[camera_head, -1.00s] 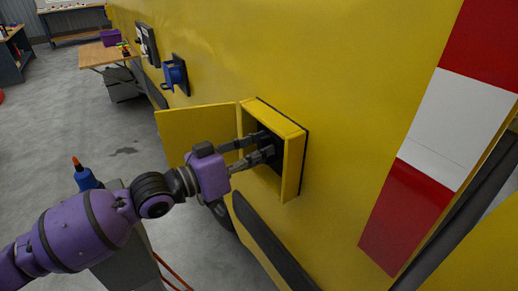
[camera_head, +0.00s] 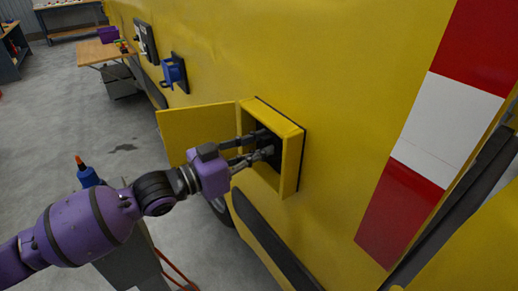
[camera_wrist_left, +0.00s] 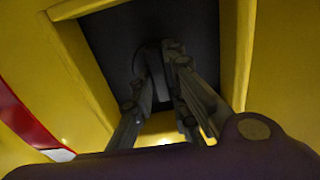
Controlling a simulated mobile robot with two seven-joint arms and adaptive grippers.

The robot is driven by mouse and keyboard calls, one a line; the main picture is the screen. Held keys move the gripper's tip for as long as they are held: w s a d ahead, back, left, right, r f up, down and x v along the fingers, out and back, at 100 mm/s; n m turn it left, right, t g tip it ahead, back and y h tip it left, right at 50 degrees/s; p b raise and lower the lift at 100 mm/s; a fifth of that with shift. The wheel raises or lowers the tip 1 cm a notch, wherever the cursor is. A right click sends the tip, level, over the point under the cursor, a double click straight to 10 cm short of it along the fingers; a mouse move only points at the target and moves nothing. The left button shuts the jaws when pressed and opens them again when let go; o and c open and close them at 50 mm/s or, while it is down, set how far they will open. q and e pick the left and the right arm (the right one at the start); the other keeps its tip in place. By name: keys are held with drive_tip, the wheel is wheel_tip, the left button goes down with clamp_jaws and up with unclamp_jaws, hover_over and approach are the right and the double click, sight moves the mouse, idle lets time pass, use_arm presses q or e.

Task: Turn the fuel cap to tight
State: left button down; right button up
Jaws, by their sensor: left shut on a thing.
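The yellow fuel filler box (camera_head: 291,165) is set in the side of the yellow vehicle, with its door (camera_head: 185,128) swung open to the left. My left gripper (camera_head: 266,143) reaches into the dark recess. In the left wrist view the fingers of the left gripper (camera_wrist_left: 163,52) are shut on the dark fuel cap (camera_wrist_left: 150,62) at the back of the recess. The cap is mostly hidden by the fingers and shadow, and I cannot read any mark or its turn angle. My right gripper is in neither view.
The box walls stand close around the fingers. A blue fitting (camera_head: 175,73) sticks out from the vehicle side farther back. A wooden table (camera_head: 98,52) stands at the far left. A blue bottle-like object with an orange tip (camera_head: 87,175) is behind my arm. Grey floor lies open at left.

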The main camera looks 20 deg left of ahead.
use_arm(q)
drive_tip(key=c, duration=1.7)
unclamp_jaws()
drive_tip(key=shift+s, duration=0.1)
drive_tip(key=v, duration=1.2)
